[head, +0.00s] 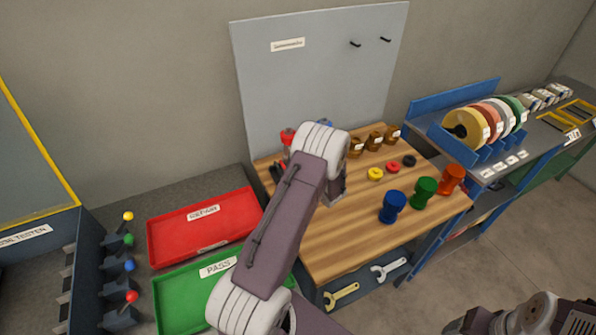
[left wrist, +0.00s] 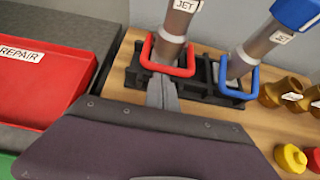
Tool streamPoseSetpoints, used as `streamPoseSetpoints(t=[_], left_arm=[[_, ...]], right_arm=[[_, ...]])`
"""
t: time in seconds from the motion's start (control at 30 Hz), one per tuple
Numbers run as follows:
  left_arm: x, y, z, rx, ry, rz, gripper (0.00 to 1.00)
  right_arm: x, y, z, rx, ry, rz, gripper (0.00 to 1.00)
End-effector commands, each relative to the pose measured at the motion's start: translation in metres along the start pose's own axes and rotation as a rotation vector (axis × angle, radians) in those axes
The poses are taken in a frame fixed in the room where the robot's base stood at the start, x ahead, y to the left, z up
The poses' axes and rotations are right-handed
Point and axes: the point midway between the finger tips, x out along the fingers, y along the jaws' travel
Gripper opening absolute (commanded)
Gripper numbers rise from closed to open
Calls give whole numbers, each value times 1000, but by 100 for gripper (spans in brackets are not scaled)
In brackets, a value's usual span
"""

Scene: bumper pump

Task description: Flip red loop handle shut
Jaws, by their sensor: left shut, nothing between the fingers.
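The red loop handle (left wrist: 168,71) is a squared ring around the lower part of a grey JET cylinder in the left wrist view. It sits tilted at the front of a black holder (left wrist: 205,92). My left gripper (left wrist: 161,82) is shut and empty, its fingertips right at the loop's near bar; I cannot tell whether they touch. In the head view my left arm hides the gripper and the loop; only a red cylinder top (head: 287,136) shows beside the arm. Of my right arm, only part of the wrist shows at the bottom right.
A blue loop (left wrist: 240,92) on a second JET cylinder stands just right of the red one. Red REPAIR (head: 170,240) and green PASS (head: 172,290) trays lie left.

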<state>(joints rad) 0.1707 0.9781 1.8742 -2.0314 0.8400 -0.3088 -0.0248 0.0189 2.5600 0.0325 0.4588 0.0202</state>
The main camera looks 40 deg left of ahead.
Motion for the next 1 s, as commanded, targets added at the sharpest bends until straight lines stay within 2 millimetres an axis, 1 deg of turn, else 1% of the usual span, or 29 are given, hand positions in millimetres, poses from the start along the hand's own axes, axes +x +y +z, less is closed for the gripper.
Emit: streamPoseSetpoints(t=[0.03, 0.1, 0.3, 0.4, 0.5, 0.53, 0.7, 1.0], left_arm=[[-9, 0, 16, -5, 40, 1, 0], [-12, 0, 22, -5, 107, 1, 0], [-20, 0, 35, -8, 289, 1, 0], [-22, 0, 38, -10, 371, 0, 0], [-24, 0, 39, -1, 391, -1, 0], [-20, 0, 33, 0, 390, -1, 0], [-20, 0, 33, 0, 388, 0, 0], [-27, 0, 43, -1, 387, 1, 0]], right_arm=[[-22, 0, -2, 0, 0, 0, 72], [-38, -1, -4, 0, 0, 0, 72], [-84, -2, -9, 0, 0, 0, 72], [-98, -2, -10, 0, 0, 0, 72], [-106, -2, -11, 0, 0, 0, 72], [-100, -2, -10, 0, 0, 0, 72], [-98, -2, -10, 0, 0, 0, 72], [-107, -2, -11, 0, 0, 0, 72]])
